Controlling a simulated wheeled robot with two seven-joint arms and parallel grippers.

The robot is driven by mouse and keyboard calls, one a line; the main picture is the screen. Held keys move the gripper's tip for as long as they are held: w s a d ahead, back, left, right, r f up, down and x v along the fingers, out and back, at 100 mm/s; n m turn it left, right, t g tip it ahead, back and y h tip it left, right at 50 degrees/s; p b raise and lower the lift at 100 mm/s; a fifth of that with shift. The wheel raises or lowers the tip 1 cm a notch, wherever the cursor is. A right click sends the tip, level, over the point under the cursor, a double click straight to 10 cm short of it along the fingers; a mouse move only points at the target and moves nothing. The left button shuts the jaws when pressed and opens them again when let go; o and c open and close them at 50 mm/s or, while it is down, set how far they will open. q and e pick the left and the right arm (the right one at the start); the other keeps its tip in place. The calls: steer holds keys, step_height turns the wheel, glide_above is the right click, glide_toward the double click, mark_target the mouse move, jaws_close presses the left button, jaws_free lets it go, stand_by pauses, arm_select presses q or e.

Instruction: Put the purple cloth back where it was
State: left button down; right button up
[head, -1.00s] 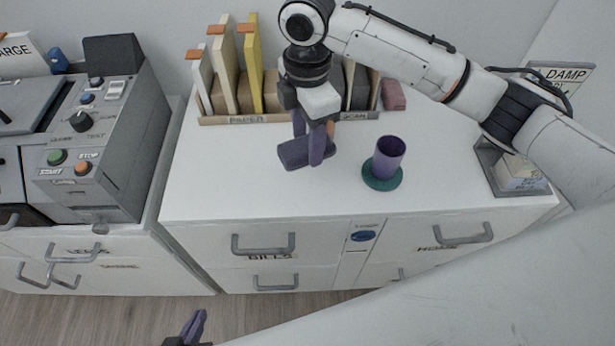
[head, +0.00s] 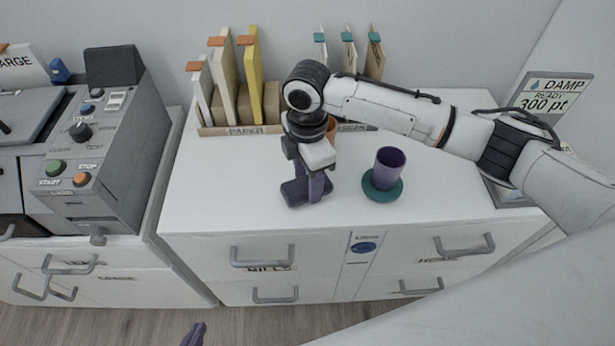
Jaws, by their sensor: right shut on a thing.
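My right gripper (head: 307,188) is over the white desk top, left of the purple cup, and is shut on a flat dark purple piece. This piece looks like the purple cloth (head: 291,194), though its colour is close to that of my fingers. It hangs low at the fingertips; whether it touches the desk I cannot tell. My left gripper (head: 194,336) shows only as a purple finger at the bottom edge, so its opening is hidden.
A purple cup (head: 388,168) stands on a green round coaster (head: 383,190). A paper rack (head: 240,130) with upright folders stands at the back. A grey machine (head: 105,150) is at left. The desk's front left (head: 215,205) is clear.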

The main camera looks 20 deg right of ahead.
mark_target(307, 184)
steer(key=o, duration=1)
steer(key=shift+f, duration=0.1)
step_height(307, 184, up, 12)
steer(key=shift+r, duration=0.2)
